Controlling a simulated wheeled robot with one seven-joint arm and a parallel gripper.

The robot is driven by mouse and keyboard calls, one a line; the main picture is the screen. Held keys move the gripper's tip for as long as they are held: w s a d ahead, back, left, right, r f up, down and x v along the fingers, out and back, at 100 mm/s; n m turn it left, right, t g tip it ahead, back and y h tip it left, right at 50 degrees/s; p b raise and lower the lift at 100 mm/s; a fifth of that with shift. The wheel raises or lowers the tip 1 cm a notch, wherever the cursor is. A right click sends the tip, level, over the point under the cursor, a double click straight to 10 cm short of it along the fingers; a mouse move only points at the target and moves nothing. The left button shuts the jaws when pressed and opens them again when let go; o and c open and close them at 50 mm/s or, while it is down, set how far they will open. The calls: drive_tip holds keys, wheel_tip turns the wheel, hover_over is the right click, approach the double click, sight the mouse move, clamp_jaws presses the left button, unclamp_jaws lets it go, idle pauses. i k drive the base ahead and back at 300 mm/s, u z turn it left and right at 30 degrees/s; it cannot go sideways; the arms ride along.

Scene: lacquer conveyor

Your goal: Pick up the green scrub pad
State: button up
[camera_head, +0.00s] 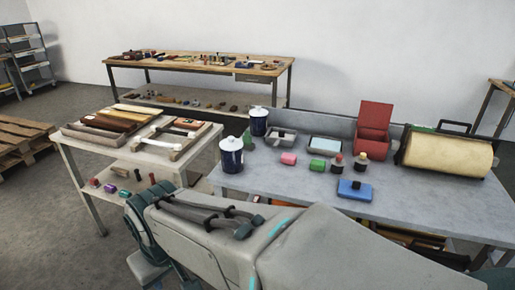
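A small green block that looks like the scrub pad (318,165) lies flat on the grey table (410,207), just right of a pink block (289,158). My own pale grey arm crosses the bottom of the view in front of the table. My gripper is not in view.
Around the pad are a dark-capped bottle (361,162), a blue block with a black knob (355,189), two trays behind, white-lidded blue cans (231,156), a red box (374,122) and a large cream roll (446,157). The table's front middle is clear.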

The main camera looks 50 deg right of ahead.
sight(317, 165)
drive_tip(key=z, duration=0.5)
drive_tip(key=i, duration=0.95)
drive_tip(key=z, duration=1.4)
drive_tip(key=i, duration=0.5)
drive_tip(key=z, duration=0.35)
